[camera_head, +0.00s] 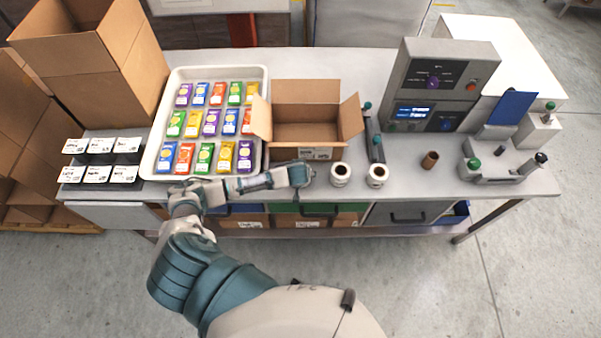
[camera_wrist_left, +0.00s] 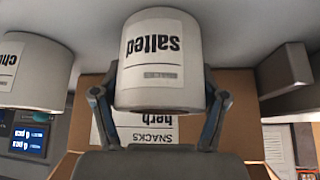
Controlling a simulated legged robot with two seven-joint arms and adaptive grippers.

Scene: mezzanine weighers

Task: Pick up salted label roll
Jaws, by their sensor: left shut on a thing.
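The salted label roll (camera_wrist_left: 160,60) is a white roll whose label reads "salted", upside down in the left wrist view. It sits between the two fingers of my left gripper (camera_wrist_left: 160,105), which is shut on it. In the head view my left gripper (camera_head: 298,178) is at the front edge of the bench, before the open carton; the roll there is hard to tell apart from the gripper. Two other label rolls (camera_head: 340,174) (camera_head: 378,176) stand to its right. One roll with a partly visible "chi" label (camera_wrist_left: 32,72) shows beside the held one. My right gripper is out of view.
An open carton (camera_head: 306,132) stands just behind my left gripper. A white tray (camera_head: 163,110) of colourful packets lies left of it. A control box (camera_head: 438,85) stands at the right, with a brown cylinder (camera_head: 430,160) in front. Some bench surface (camera_head: 405,195) is clear.

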